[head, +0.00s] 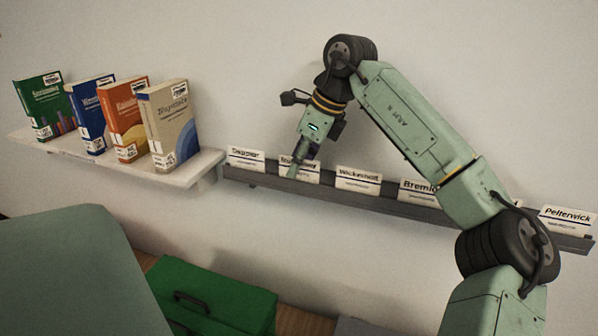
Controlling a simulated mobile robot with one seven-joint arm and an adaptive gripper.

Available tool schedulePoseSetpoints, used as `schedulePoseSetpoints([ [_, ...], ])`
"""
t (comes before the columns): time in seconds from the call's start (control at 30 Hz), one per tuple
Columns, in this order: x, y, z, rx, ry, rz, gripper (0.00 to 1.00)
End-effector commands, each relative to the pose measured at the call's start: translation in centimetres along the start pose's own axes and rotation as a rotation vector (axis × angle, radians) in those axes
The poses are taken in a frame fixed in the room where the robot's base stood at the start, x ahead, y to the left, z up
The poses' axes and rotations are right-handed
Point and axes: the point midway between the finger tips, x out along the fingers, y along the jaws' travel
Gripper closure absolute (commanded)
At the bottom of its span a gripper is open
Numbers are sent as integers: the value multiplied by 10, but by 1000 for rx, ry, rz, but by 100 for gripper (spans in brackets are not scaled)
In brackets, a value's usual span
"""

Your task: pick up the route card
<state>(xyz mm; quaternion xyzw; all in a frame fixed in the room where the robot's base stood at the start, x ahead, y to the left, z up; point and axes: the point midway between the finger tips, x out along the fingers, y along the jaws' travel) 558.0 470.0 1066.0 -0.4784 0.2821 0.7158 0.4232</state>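Several white name cards stand in a row on a dark grey wall rail (390,207). From the left, they are one that seems to read "Dagmar" (246,160), a second card (313,175) partly covered by my gripper, "Wickenholt" (358,180) and one starting "Bremi" (415,191). "Pelterwick" (567,220) stands at the right end. The picture does not show which is the route card. My gripper (296,167) points down at the second card, with its tip overlapping that card. Whether it touches or grips the card cannot be told.
A white shelf (205,165) at the left holds several upright books, including a green book (45,105) and a beige book (169,125). A green case (215,295) with a dark handle sits below. My forearm hides part of the rail's right half.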

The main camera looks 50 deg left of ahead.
Motion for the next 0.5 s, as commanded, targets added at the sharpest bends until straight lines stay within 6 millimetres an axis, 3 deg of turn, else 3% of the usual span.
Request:
schedulePoseSetpoints([
  [0.4, 0, 0, 0, 0, 0, 1, 99],
  [0.5, 0, 0, 0, 0, 0, 1, 100],
])
